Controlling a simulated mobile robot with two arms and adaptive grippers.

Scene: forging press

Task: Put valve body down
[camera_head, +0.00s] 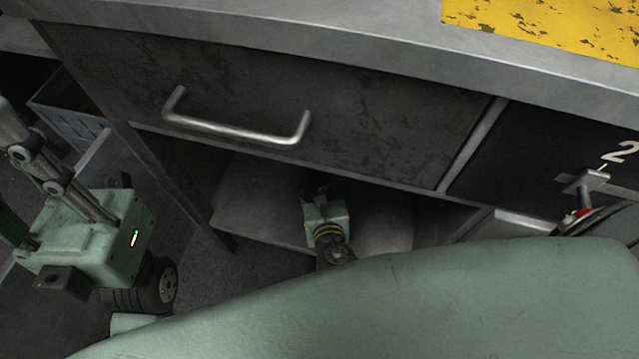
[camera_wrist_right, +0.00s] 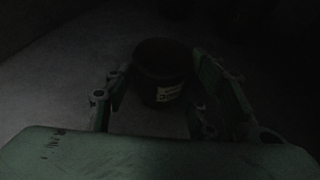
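My right gripper (camera_head: 317,192) reaches under the workbench, over a grey shelf (camera_head: 262,205). Its fingers are small and dark in the head view. In the dim right wrist view, a dark round object with a pale label (camera_wrist_right: 163,72), likely the valve body, stands upright between the fingers of that gripper (camera_wrist_right: 160,75). The fingers lie close along both its sides; contact cannot be made out. In the head view the object is hidden or too dark to tell. My left gripper (camera_head: 38,165) is at the left edge, with its fingertips partly cut off.
A workbench drawer with a metal handle (camera_head: 237,130) is just above my right gripper. The bench top (camera_head: 300,35) overhangs it. A dark panel marked 2 (camera_head: 560,150) is at right. A grey crate (camera_head: 65,112) is at far left.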

